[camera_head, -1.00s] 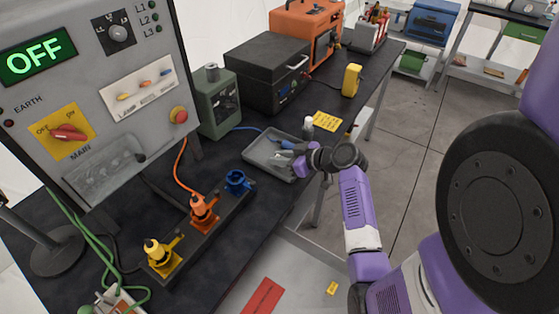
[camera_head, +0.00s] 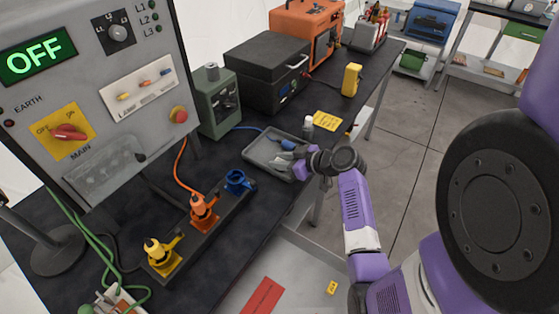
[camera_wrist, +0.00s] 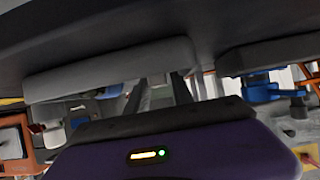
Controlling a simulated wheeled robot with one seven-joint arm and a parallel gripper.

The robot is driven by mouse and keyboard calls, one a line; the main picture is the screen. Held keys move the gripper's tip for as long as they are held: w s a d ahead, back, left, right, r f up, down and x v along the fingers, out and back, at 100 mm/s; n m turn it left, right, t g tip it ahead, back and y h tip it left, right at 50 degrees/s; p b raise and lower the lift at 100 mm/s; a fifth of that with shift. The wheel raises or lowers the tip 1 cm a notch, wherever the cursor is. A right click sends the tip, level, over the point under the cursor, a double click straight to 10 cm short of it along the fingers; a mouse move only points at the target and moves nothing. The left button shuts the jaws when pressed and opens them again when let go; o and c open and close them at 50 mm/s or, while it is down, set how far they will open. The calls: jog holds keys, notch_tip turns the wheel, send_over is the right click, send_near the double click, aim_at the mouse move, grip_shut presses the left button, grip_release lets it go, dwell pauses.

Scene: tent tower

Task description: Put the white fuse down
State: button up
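My gripper (camera_head: 294,154) is low over the right side of a grey tray (camera_head: 247,157) on the black bench, in the head view. A small blue item (camera_head: 288,144) and pale items lie by the fingers in the tray. I cannot pick out the white fuse for certain; it may be hidden by the fingers. In the wrist view, two grey bar-like parts of my gripper (camera_wrist: 207,62) lie across the picture with a narrow gap. No fuse is clearly visible in that gap. I cannot tell whether the fingers are open or shut on something.
A small white-topped object (camera_head: 308,123) stands behind my gripper, near a yellow card (camera_head: 327,121). A row of yellow (camera_head: 160,257), orange (camera_head: 204,213) and blue (camera_head: 237,182) connectors stands in front of the tray. A green-grey box (camera_head: 218,105) stands behind it.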

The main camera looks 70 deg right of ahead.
jog(key=b+v, duration=0.1)
jog(key=v, duration=1.1)
